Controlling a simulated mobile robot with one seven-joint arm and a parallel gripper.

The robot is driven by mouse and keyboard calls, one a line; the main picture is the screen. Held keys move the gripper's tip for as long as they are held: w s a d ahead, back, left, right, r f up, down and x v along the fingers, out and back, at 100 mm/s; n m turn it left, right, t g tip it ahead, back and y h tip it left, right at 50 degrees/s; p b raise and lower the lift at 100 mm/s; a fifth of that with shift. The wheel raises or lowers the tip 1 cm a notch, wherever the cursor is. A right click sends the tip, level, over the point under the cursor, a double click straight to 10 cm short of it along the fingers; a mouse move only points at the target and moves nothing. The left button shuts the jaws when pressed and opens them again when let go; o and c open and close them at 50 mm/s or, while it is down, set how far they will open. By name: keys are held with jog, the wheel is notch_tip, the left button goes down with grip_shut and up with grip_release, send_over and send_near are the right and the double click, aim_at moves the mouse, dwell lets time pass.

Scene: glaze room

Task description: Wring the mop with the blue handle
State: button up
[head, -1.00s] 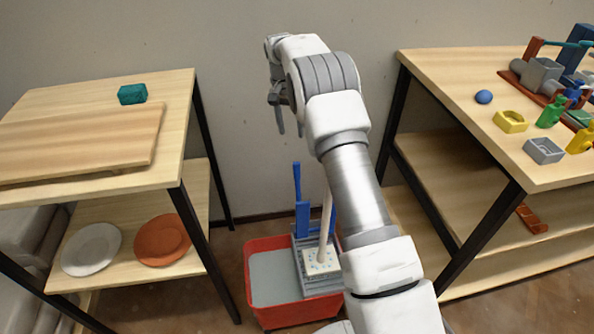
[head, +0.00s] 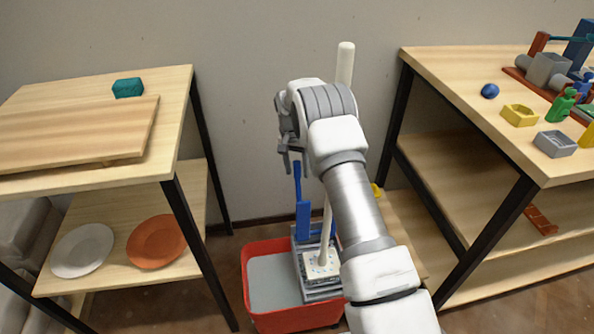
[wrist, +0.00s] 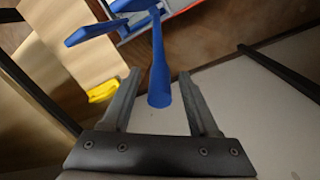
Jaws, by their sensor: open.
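The blue handle (head: 298,185) stands upright on the grey wringer (head: 320,292) set on the red bucket (head: 290,320). The mop has a pale shaft (head: 346,62), partly hidden behind my arm, and its pale speckled head (head: 320,266) rests in the wringer. My gripper (head: 291,160) is just above the top of the blue handle. In the wrist view, my gripper (wrist: 160,84) is open, and the end of the blue handle (wrist: 159,85) shows between its two fingers. A gap shows on each side, and I cannot tell how deep the handle sits.
Wooden shelving (head: 182,130) stands at left, with a teal block (head: 128,88) on top and plates below. A wooden workbench (head: 440,70) stands at right with several small objects. A yellow thing (wrist: 103,90) lies on its lower shelf. The wall is close behind.

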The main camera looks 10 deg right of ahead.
grip_shut()
dwell(0.3)
dwell(1.1)
